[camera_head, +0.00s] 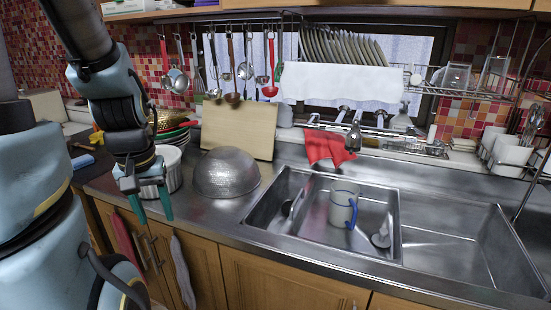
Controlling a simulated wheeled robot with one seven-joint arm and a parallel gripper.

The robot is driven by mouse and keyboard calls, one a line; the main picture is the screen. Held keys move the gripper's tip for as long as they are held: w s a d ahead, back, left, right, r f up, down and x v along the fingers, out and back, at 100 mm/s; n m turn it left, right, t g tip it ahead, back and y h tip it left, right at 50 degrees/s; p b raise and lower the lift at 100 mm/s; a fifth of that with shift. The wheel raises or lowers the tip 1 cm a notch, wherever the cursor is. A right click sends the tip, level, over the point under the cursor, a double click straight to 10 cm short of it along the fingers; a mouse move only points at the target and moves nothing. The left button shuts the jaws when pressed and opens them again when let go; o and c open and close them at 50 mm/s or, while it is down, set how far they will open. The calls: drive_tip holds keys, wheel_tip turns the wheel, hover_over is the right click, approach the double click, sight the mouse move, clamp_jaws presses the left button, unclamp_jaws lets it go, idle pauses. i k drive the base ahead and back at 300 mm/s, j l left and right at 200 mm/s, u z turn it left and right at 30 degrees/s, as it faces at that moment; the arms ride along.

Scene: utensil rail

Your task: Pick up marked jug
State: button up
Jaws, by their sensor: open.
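A pale grey jug (341,203) with a blue handle and blue marking stands in the left basin of the steel sink (290,190). It looks upright, and no mark other than the blue is clear at this size. My gripper (145,207) hangs at the left, with two green fingers spread apart and pointing down. It is empty, in front of a steel pot (168,170) near the counter's front edge, well to the left of the jug.
An upturned steel colander (226,173) stands on the counter between my gripper and the sink. A small utensil (382,234) lies right of the jug. A red cloth (328,147) hangs behind the sink by the taps. The right basin (460,235) looks empty.

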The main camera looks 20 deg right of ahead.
sight(343, 195)
drive_tip(key=z, duration=1.2)
drive_tip(key=i+l, duration=0.1)
drive_tip(key=l, duration=0.15)
drive_tip(key=i+l, duration=0.1)
drive_tip(key=l, duration=0.2)
drive_tip(key=l+u, duration=0.15)
drive_tip(key=u, duration=0.2)
drive_tip(key=i+l+u, duration=0.1)
drive_tip(key=u, duration=0.25)
drive_tip(key=l+u, duration=0.35)
drive_tip(key=j+u, duration=0.1)
drive_tip(key=u, duration=0.6)
